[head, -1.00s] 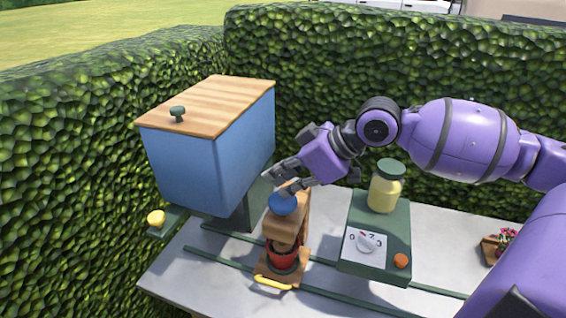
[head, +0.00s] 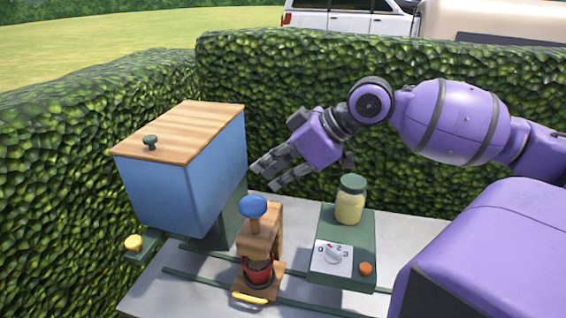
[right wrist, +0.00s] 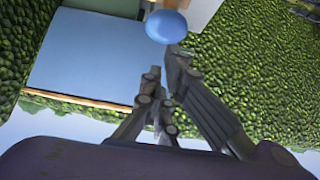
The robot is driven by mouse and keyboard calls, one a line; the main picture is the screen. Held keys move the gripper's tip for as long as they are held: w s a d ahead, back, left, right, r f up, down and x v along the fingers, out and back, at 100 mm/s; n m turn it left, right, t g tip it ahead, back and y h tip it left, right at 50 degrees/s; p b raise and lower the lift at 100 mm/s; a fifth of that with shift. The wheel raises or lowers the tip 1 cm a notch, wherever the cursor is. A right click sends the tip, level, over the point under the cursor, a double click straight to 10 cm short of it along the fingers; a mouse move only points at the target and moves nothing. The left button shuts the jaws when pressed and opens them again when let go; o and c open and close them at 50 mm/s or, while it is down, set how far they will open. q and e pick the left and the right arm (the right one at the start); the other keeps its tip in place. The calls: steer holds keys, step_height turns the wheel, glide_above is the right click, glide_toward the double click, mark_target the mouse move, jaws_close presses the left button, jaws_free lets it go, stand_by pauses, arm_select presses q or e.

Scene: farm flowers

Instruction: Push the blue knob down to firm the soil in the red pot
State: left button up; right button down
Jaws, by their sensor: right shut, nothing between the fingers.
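The blue knob (head: 253,206) tops a post on a wooden press stand (head: 262,244). A length of post shows between the knob and the stand's top. The red pot (head: 258,273) stands inside the stand, under the post; its inside is hidden. My right gripper (head: 265,178) is above and a little behind the knob, apart from it. Its fingers are shut and empty. In the right wrist view the knob (right wrist: 167,26) lies just beyond the fingertips (right wrist: 163,72). My left gripper is not in view.
A blue box (head: 185,180) with a wooden lid stands left of the press. A green dial unit (head: 343,272) with a yellow jar (head: 350,202) stands to the right. Green rails cross the grey table (head: 205,285). Hedges close off the back and left.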

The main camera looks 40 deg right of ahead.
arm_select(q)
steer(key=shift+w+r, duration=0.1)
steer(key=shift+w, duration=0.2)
arm_select(e)
steer(key=shift+v, duration=1.45)
steer(key=shift+w, duration=0.15)
